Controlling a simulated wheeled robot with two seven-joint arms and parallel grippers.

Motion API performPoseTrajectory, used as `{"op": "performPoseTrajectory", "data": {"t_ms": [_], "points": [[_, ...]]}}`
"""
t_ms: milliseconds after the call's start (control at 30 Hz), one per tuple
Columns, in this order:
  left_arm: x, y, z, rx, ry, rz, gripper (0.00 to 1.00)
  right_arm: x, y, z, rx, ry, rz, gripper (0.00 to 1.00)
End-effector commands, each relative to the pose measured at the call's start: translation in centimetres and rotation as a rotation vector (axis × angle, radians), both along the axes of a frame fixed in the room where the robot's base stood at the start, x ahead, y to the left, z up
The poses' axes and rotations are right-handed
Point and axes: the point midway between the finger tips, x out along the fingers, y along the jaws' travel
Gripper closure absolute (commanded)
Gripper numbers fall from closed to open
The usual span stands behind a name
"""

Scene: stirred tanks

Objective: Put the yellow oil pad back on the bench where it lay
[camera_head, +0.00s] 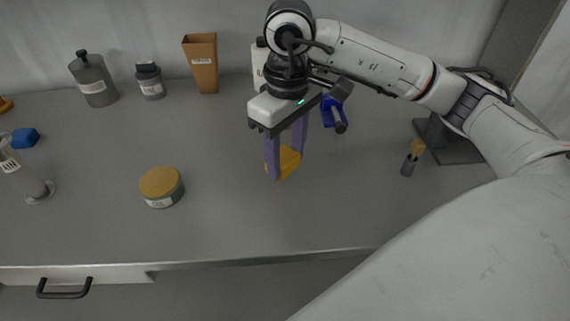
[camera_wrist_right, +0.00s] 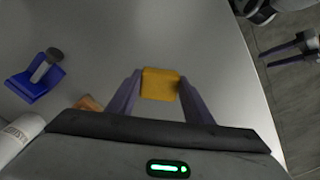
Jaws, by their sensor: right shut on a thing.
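The yellow oil pad (camera_head: 288,164) is a small orange-yellow block between the two purple fingers of my right gripper (camera_head: 285,166). My right gripper is shut on it and points down over the middle of the grey bench (camera_head: 230,225). In the wrist view the pad (camera_wrist_right: 160,84) shows between the fingertips of my right gripper (camera_wrist_right: 160,92), with grey bench behind it. I cannot tell whether the pad touches the bench top or hangs a little above it. My left gripper is not in the head view.
A yellow-lidded jar (camera_head: 161,187) stands to the left. A blue holder (camera_head: 331,110) is behind right, and a small brush pot (camera_head: 409,164) farther right. Bottles and an orange-brown bin (camera_head: 202,64) line the back. The bench between jar and gripper is clear.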

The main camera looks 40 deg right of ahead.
Motion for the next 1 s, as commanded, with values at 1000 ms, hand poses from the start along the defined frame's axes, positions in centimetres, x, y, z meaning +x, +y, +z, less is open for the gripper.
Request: {"op": "performPoseTrajectory", "data": {"t_ms": [1000], "points": [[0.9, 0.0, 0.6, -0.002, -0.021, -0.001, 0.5, 0.0, 0.0, -3.5, 0.0, 0.001, 0.001, 0.35]]}}
